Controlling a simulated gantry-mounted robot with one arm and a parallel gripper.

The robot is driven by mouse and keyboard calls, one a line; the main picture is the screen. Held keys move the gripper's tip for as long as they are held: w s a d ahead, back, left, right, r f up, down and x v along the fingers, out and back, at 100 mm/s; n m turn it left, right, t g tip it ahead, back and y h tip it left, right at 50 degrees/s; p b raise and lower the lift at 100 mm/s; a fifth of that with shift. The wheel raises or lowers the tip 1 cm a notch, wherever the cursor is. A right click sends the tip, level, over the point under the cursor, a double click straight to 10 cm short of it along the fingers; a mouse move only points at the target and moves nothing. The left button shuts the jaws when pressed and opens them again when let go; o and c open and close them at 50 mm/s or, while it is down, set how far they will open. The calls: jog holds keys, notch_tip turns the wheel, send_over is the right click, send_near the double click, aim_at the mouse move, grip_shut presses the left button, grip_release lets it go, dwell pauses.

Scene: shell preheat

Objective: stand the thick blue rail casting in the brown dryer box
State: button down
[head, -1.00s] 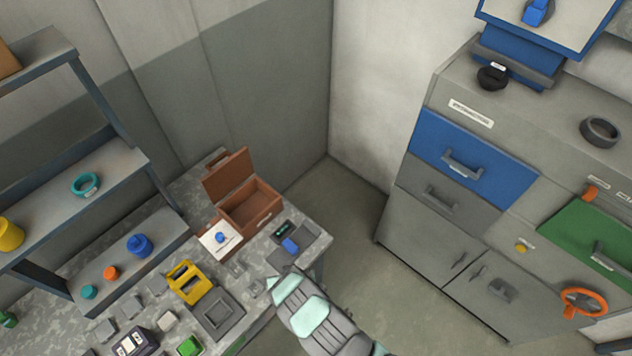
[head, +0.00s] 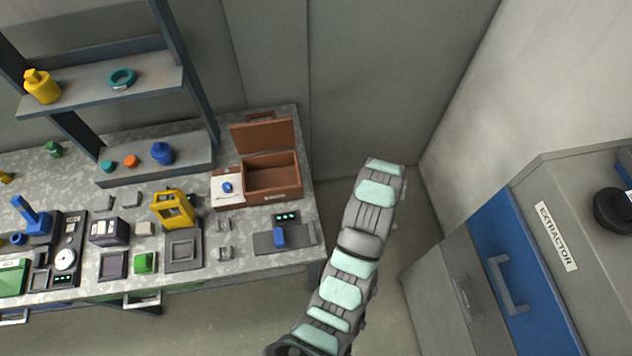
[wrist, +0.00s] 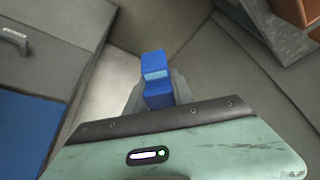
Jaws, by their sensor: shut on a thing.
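My gripper (wrist: 157,100) is shut on a blue block-like casting (wrist: 154,68) with a pale blue panel, seen in the wrist view. The casting is held clear of the bench, with floor and cabinet behind it. The brown dryer box (head: 287,193) stands at the back right of the bench in the head view, its lid raised and its visible interior empty. A brown corner, probably the same box (wrist: 293,9), shows at the top right of the wrist view. In the head view my arm is right of the box; its jaws and the casting cannot be made out there.
A white plate with a small blue part (head: 227,188) adjoins the box's left side. A grey unit with a blue block (head: 280,237) sits in front of it. A yellow fixture (head: 172,209) stands left. The grey cabinet with a blue drawer (head: 520,265) is at right.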

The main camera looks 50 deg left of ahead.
jog(key=s+a+n+y+b, duration=0.1)
jog(key=s+a+n, duration=0.15)
jog(key=a, duration=0.65)
jog(key=s+a+n+b, duration=0.1)
jog(key=s+a, duration=0.2)
jog(key=a, duration=0.6)
notch_tip(320, 180, up, 3)
jog(key=n+g+y+b, duration=0.2)
jog(key=n+b, duration=0.1)
jog(key=n, duration=0.2)
send_over(273, 177)
jog(key=d, duration=0.1)
jog(key=shift+h, duration=0.3)
jog(key=f+p, duration=0.1)
jog(key=f, duration=0.9)
jog(key=s+f+p, duration=0.1)
jog(key=f, duration=0.4)
jog(key=shift+d+f+p, duration=0.1)
jog(key=shift+f+p, duration=0.05)
jog(key=shift+p, duration=0.2)
jog(key=shift+w+f+b, duration=0.1)
jog(key=shift+f+b, duration=0.2)
jog(key=shift+f, duration=2.1)
jog(key=shift+f, duration=0.1)
jog(key=shift+f, duration=0.15)
jog(key=c, duration=1.1)
grip_release()
